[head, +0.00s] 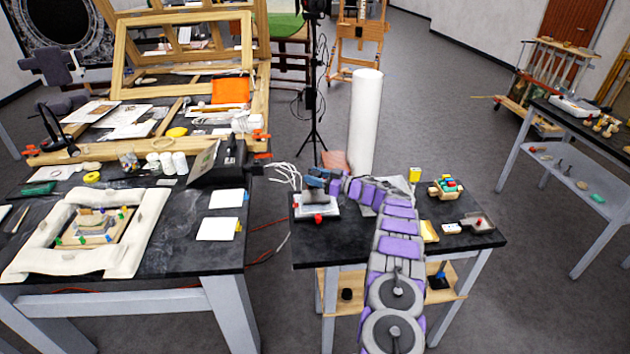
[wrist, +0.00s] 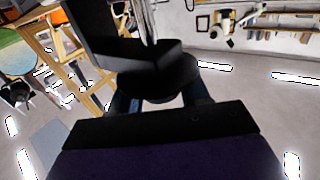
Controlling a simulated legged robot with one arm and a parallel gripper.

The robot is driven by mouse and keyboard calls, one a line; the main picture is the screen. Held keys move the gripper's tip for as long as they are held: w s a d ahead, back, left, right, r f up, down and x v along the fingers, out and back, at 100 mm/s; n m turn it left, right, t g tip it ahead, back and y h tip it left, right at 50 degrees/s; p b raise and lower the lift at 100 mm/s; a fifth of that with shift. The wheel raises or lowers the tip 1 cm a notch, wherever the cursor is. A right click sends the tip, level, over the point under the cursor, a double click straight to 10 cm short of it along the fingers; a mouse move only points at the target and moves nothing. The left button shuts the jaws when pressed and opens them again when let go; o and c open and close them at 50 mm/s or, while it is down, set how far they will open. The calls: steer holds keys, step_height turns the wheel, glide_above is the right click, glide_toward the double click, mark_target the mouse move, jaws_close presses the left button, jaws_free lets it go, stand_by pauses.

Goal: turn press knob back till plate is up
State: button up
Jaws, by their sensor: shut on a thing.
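The press (head: 318,209) stands on the left end of the small black table in the head view, with a pale base and a small red part at its front. My arm reaches over the table from the right, and my gripper (head: 322,183) is at the top of the press. In the wrist view, my gripper (wrist: 158,98) has its dark fingers shut on a round black knob (wrist: 160,78). A black block and bright metal rods show just beyond the knob. The height of the plate cannot be made out, as my gripper and the press's upper parts cover it.
A tall white roll (head: 365,120) stands close behind my arm. White cables (head: 285,172) hang left of the press. A gap separates the left bench (head: 180,255).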

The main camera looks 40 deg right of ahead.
steer(key=shift+d+r+n+g+y+b, duration=0.2)
steer(key=shift+n+g+y+b, duration=0.4)
steer(key=shift+b, duration=1)
steer(key=shift+r, duration=0.15)
steer(key=o, duration=0.9)
steer(key=shift+w+d+f, duration=0.1)
steer(key=shift+d+f, duration=0.05)
steer(key=shift+f, duration=0.15)
steer(key=shift+o, duration=0.2)
